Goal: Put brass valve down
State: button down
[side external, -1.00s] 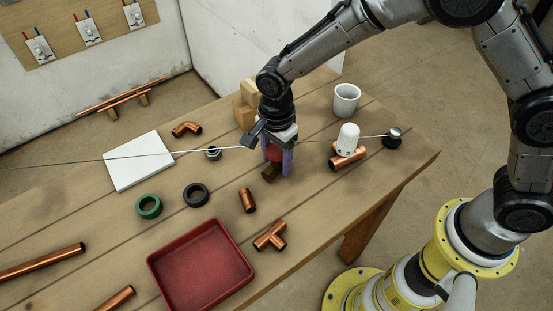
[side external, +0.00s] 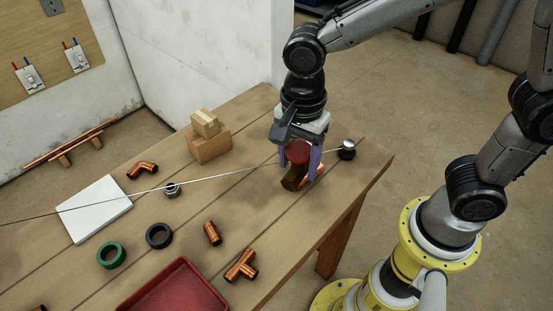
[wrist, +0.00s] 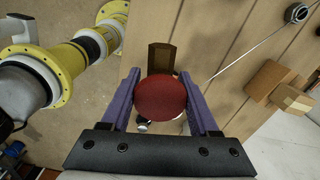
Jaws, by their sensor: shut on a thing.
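The brass valve (side external: 292,180) has a dark brown-gold body and a round red handwheel. My gripper (side external: 297,170) is shut on it, with a purple finger on either side. In the side view it is over the right part of the wooden table, by the black-and-silver weight. I cannot tell whether the valve touches the table. In the wrist view the red handwheel (wrist: 161,98) fills the gap between the fingers, and the brown body (wrist: 160,57) sticks out beyond it. A copper piece (side external: 318,172) shows partly behind the gripper.
A thin rod or wire (side external: 215,178) crosses the table towards the black-and-silver weight (side external: 347,149). Wooden blocks (side external: 209,145) stand at the back. Copper fittings (side external: 240,265), rings (side external: 159,235) and a red tray (side external: 178,290) lie to the left. Bare table shows in front of the gripper.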

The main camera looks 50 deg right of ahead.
jog(key=shift+s+r, duration=0.15)
jog(key=shift+r, duration=0.15)
jog(key=w+d+r+m, duration=0.1)
jog(key=w+d, duration=0.2)
jog(key=w, duration=0.3)
jog(key=w+d+r+m, duration=0.2)
jog(key=w+d, duration=0.2)
jog(key=w, duration=0.2)
jog(key=w+d+f+m, duration=0.2)
jog(key=w+d, duration=0.1)
jog(key=d, duration=0.4)
jog(key=w+d+f+m, duration=0.15)
jog(key=w+d, duration=0.25)
jog(key=d, duration=0.4)
jog(key=w+f, duration=0.3)
jog(key=w, duration=0.1)
jog(key=w+d+f, duration=0.1)
jog(key=w+f, duration=0.2)
jog(key=w, duration=0.1)
jog(key=w+f, duration=0.3)
jog(key=w, duration=0.2)
jog(key=shift+d+f, duration=0.1)
jog(key=shift+d, duration=0.15)
jog(key=shift+f+m, duration=0.25)
jog(key=shift+f, duration=1.4)
